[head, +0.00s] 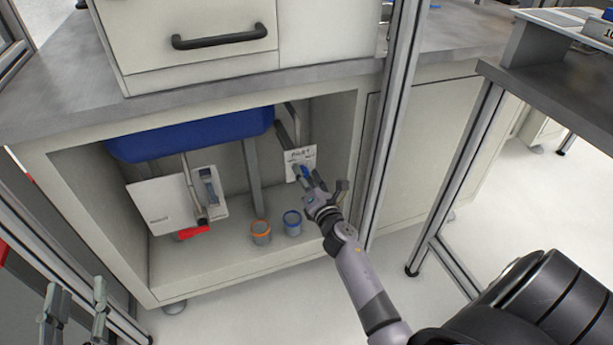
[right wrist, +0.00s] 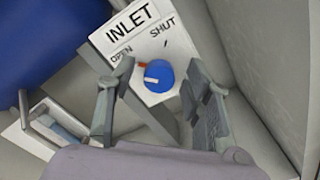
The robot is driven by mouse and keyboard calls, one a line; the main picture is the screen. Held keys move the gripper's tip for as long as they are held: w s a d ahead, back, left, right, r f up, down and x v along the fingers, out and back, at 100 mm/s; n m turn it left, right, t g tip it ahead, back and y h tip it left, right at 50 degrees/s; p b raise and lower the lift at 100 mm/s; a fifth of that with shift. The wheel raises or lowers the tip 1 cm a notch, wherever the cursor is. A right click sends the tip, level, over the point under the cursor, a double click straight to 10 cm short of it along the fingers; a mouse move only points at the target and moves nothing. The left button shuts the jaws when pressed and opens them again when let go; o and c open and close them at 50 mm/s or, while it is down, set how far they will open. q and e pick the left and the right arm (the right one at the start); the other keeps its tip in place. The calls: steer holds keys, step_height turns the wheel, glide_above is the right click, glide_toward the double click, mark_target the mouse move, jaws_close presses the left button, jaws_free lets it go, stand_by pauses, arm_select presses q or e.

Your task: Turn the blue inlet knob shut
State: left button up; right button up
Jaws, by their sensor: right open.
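The blue inlet knob (right wrist: 158,76) sits on a white plate (right wrist: 143,38) marked INLET, OPEN and SHUT. A red mark at the knob's upper left points toward OPEN, and a white mark shows on its face. My right gripper (right wrist: 158,68) is open, with one finger on each side of the knob in the right wrist view. I cannot tell whether the fingers touch it. In the head view the right gripper (head: 326,190) is inside the cabinet in front of the plate (head: 300,157). My left gripper (head: 75,302) is open and empty at the lower left.
The open cabinet (head: 205,270) holds a blue basin (head: 190,135), a white panel (head: 160,203) with a red handle (head: 193,232), and orange-rimmed (head: 260,232) and blue-rimmed (head: 292,222) cups. A metal post (head: 391,130) stands close right of my right arm.

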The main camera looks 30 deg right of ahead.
steer(key=shift+c, duration=0.5)
jaws_close()
